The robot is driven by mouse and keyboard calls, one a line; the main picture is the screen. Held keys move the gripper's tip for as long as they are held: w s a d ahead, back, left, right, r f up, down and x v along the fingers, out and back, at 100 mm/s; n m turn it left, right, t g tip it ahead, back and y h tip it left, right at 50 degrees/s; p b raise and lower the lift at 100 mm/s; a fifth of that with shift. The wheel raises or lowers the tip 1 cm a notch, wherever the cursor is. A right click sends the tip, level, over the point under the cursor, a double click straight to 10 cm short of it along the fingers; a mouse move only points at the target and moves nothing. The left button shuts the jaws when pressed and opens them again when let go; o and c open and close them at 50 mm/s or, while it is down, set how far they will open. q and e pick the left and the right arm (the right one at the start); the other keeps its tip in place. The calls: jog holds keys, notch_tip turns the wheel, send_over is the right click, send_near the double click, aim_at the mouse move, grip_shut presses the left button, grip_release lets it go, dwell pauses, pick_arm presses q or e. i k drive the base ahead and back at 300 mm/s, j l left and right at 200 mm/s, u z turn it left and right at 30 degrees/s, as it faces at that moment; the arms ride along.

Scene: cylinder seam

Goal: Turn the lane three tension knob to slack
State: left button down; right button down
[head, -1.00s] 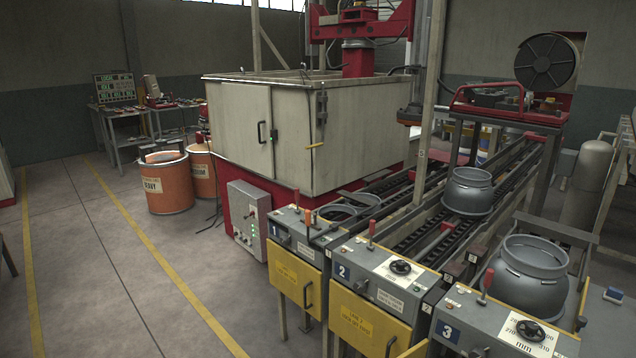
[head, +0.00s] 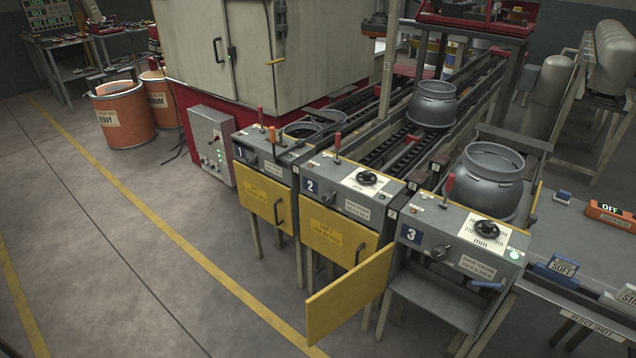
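The lane three control box (head: 460,236) is at the lower right of the head view, marked with a blue 3 plate (head: 411,235). On its front is a small grey knob (head: 439,253), left of a white chain tension label (head: 478,266). The knob's pointer direction is too small to read. A black handwheel (head: 487,229) on a millimetre scale plate and a red-handled lever (head: 449,187) are on top. Neither of my grippers is in view.
The lane three yellow door (head: 346,300) hangs open to the left, below the box, with an empty grey compartment (head: 437,300) beside it. Lane two (head: 350,188) and lane one (head: 265,160) boxes stand left. A grey shelf (head: 560,245) is right. Floor in front is clear.

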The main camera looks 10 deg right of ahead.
aim_at(439, 252)
jog(key=i+j+z, duration=0.1)
jog(key=z, duration=1.05)
jog(key=i+j+z, duration=0.1)
jog(key=j+z, duration=0.35)
jog(key=j, duration=0.3)
jog(key=j+z, duration=0.45)
jog(key=j, duration=0.3)
jog(key=k+j+z, duration=0.15)
jog(key=j+z, duration=0.3)
jog(key=j, duration=0.3)
jog(key=k+j, duration=0.2)
jog(key=j, duration=0.2)
jog(key=k+j, duration=0.2)
jog(key=j, duration=0.15)
jog(key=k+j, duration=0.2)
jog(key=j, duration=0.2)
jog(key=k, duration=0.25)
